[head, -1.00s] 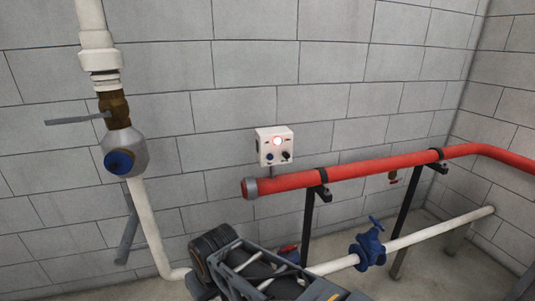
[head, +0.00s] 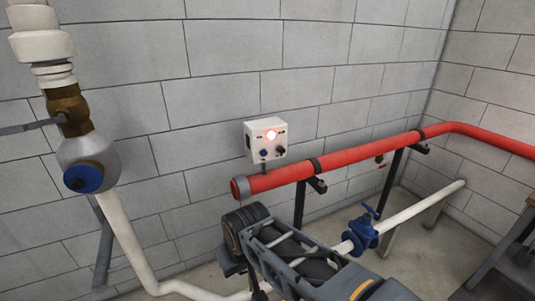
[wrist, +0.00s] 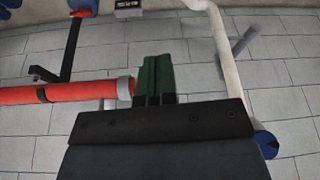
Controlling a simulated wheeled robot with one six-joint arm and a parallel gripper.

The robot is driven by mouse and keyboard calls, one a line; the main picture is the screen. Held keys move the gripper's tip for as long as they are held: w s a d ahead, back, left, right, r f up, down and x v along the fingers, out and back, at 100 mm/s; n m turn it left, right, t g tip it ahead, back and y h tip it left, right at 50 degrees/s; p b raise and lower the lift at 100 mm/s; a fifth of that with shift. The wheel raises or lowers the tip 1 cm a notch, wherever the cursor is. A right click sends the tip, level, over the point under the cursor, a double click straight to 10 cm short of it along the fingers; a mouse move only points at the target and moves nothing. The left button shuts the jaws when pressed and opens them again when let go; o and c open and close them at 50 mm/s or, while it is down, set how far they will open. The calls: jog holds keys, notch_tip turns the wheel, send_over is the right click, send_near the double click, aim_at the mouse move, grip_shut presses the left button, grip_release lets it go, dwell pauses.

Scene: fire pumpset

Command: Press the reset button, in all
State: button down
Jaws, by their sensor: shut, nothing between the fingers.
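A small white control box (head: 265,139) is mounted on the block wall above the open end of the red pipe. On its front are a glowing reddish-white lamp (head: 271,134), a blue button (head: 263,153) at lower left and a black knob (head: 280,150) at lower right. The lettering is too small to read, so I cannot tell which is reset. My gripper (wrist: 154,62) shows in the wrist view with its green fingers together and empty, beside the red pipe's end. My folded arm fills the head view's lower middle.
The red pipe (head: 350,159) runs along the wall on black brackets. A white pipe (head: 399,229) with a blue valve (head: 361,230) lies below it. At left stands a vertical pipe with a grey-and-blue fitting (head: 88,168). Some bare floor (head: 420,240) shows at right.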

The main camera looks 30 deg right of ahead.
aim_at(264, 153)
jog(key=w+d+r+m+t+y+b, duration=0.25)
jog(key=w+d+m, duration=0.55)
jog(key=w+d, duration=0.5)
jog(key=w+d+r+m+t, duration=0.1)
jog(key=w+d+m, duration=0.1)
jog(key=d, duration=0.4)
jog(key=w+d+r+m+t, duration=0.1)
jog(key=w+d+m+t, duration=0.1)
jog(key=w+d, duration=0.2)
jog(key=d, duration=0.3)
jog(key=shift+w+m, duration=0.3)
jog(key=shift+w, duration=0.15)
jog(key=shift+w+d+p, duration=0.2)
jog(key=shift+w+p, duration=0.6)
jog(key=shift+w, duration=0.6)
jog(key=shift+w+d+p, duration=0.2)
jog(key=shift+w+p, duration=0.55)
jog(key=shift+w, duration=0.7)
jog(key=shift+w+d+p, duration=0.2)
jog(key=shift+w+p, duration=0.6)
jog(key=shift+w, duration=0.6)
jog(key=shift+w, duration=0.15)
